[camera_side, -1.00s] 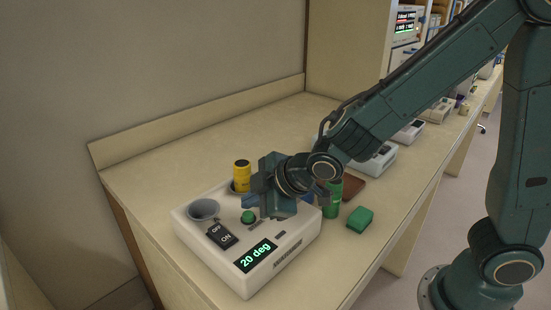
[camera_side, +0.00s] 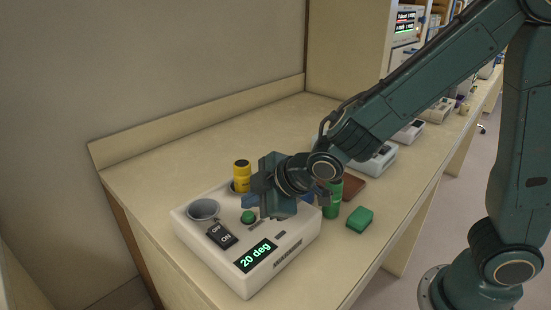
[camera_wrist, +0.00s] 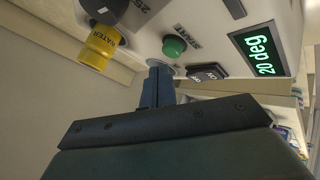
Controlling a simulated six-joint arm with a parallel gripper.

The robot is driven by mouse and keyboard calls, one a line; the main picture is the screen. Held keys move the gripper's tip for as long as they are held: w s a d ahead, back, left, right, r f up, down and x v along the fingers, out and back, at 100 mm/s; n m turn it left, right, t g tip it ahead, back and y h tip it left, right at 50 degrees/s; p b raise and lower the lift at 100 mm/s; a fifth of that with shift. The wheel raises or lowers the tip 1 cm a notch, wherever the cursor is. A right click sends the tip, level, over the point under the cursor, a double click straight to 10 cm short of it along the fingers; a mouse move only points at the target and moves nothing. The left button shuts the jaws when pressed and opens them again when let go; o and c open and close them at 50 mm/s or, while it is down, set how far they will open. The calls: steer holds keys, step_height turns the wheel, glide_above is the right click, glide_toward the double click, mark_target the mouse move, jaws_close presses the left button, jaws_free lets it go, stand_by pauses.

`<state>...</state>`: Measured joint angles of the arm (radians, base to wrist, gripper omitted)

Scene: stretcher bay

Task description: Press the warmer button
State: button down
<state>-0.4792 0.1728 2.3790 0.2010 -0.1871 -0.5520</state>
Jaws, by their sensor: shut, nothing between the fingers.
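The warmer (camera_side: 205,258) is a white box on the bench with a display (camera_side: 257,255) reading "20 deg". Its round green button (camera_side: 248,217) stands on the top face, beside a dark OFF/ON rocker switch (camera_side: 221,235). The button also shows in the wrist view (camera_wrist: 174,46). My gripper (camera_side: 249,201) is shut and empty, over the warmer close to the button. In the wrist view the closed fingertips (camera_wrist: 160,70) lie just beside the button in the picture. I cannot tell whether they touch the box.
A green bottle (camera_side: 332,200), a green block (camera_side: 360,220) and a brown flat item (camera_side: 354,187) lie to the right.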

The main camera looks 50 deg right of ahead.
steer(key=shift+f, duration=1.3)
stand_by(2.0)
steer(key=shift+r, duration=0.15)
stand_by(0.3)
steer(key=shift+r, duration=1.15)
steer(key=shift+r, duration=0.1)
steer(key=shift+r, duration=2.4)
step_height(320, 180, up, 6)
glide_above(253, 215)
steer(key=shift+s, duration=0.1)
